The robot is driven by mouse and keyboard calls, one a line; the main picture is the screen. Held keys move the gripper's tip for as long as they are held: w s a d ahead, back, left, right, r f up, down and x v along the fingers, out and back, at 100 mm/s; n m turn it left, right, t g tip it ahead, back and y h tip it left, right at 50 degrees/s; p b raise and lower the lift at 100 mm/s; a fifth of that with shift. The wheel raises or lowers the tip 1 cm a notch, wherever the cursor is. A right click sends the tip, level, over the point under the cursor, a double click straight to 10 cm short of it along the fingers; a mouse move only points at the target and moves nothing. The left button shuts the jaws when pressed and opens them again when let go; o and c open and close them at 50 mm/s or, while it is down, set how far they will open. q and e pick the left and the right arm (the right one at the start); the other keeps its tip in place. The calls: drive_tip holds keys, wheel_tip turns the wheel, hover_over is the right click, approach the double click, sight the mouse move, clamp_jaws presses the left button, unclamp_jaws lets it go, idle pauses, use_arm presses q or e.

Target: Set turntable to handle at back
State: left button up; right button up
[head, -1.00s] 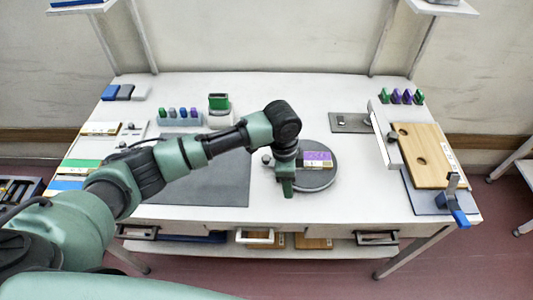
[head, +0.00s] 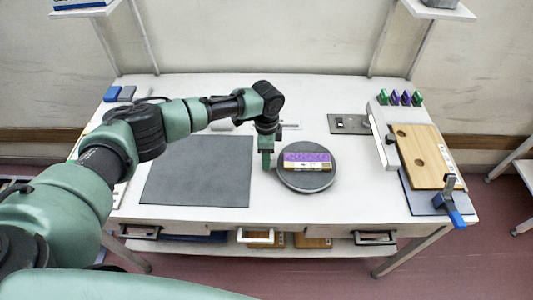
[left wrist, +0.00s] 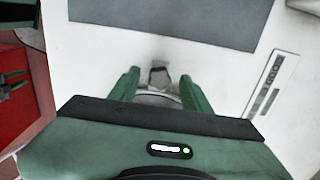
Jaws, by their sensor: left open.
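The turntable (head: 306,183) is a dark grey disc on the white table, right of centre. A box with a purple top (head: 307,157) lies on it. My left gripper (head: 267,162) points down at the left edge of the disc in the head view. In the left wrist view its green fingers (left wrist: 158,88) are open, with a small grey knob-like piece (left wrist: 159,75), seemingly the turntable's handle, in the gap between them. A curved rim shows just below that piece. Contact with the fingers cannot be told. In the head view the handle is hidden by the gripper.
A dark grey mat (head: 198,172) lies left of the turntable. A wooden board (head: 422,155) and a blue-handled clamp (head: 452,205) are at the right. Several green and purple pieces (head: 401,98) stand at the back right. The table in front of the turntable is clear.

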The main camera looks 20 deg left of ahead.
use_arm(q)
drive_tip(key=shift+f, duration=0.2)
clamp_jaws()
idle(1.3)
